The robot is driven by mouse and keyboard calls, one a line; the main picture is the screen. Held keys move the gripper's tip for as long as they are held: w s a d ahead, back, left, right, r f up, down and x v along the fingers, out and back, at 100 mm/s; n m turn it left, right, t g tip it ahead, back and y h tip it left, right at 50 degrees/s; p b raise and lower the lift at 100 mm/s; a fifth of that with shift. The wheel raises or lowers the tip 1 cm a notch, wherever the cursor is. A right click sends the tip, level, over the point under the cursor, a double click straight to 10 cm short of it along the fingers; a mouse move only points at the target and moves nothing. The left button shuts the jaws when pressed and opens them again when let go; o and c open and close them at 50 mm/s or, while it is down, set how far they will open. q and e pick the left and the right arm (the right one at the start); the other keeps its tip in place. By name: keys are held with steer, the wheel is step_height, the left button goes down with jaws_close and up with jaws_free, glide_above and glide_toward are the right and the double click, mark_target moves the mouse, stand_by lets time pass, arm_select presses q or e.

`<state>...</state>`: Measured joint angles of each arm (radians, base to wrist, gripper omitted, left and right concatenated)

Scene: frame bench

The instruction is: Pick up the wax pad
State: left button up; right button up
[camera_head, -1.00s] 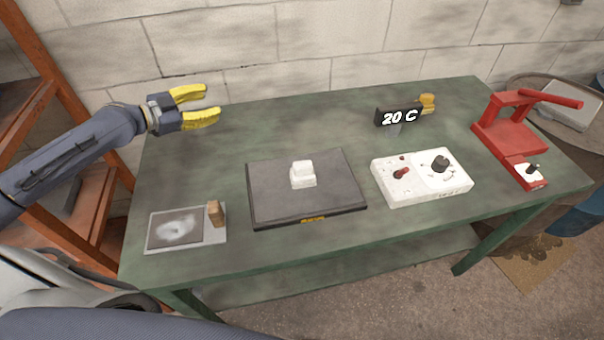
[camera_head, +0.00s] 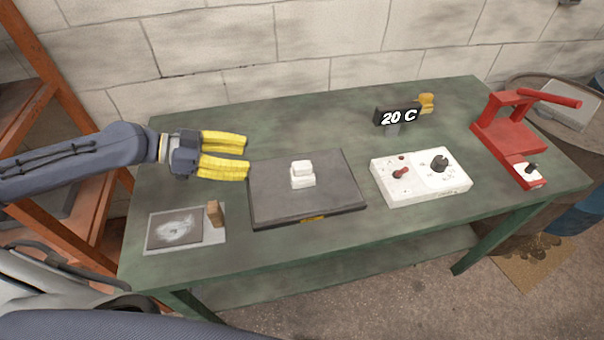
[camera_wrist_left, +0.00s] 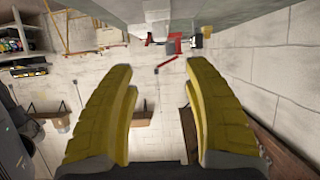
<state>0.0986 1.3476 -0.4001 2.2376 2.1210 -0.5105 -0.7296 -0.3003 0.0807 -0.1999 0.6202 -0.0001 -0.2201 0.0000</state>
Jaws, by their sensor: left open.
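A small stepped white block (camera_head: 303,175) sits on a flat dark plate (camera_head: 340,198) in the middle of the table. A flat grey tray (camera_head: 215,237) with a dark panel and a whitish smear lies at the front left, a small brown block (camera_head: 214,213) at its right edge. I cannot tell for certain which of these is the wax pad. My left gripper (camera_head: 246,156), with yellow fingers, is open and empty, left of the white block and above the tray's far side. Its open fingers also show in the left wrist view (camera_wrist_left: 158,66). My right gripper is not in view.
A red lever press (camera_head: 512,135) stands at the right. An orange rack (camera_head: 75,125) is at the left.

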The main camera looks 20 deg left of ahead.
mark_target(298, 164)
arm_select(q)
steer(key=shift+x, duration=7.8)
steer(key=shift+f, duration=0.1)
jaws_close()
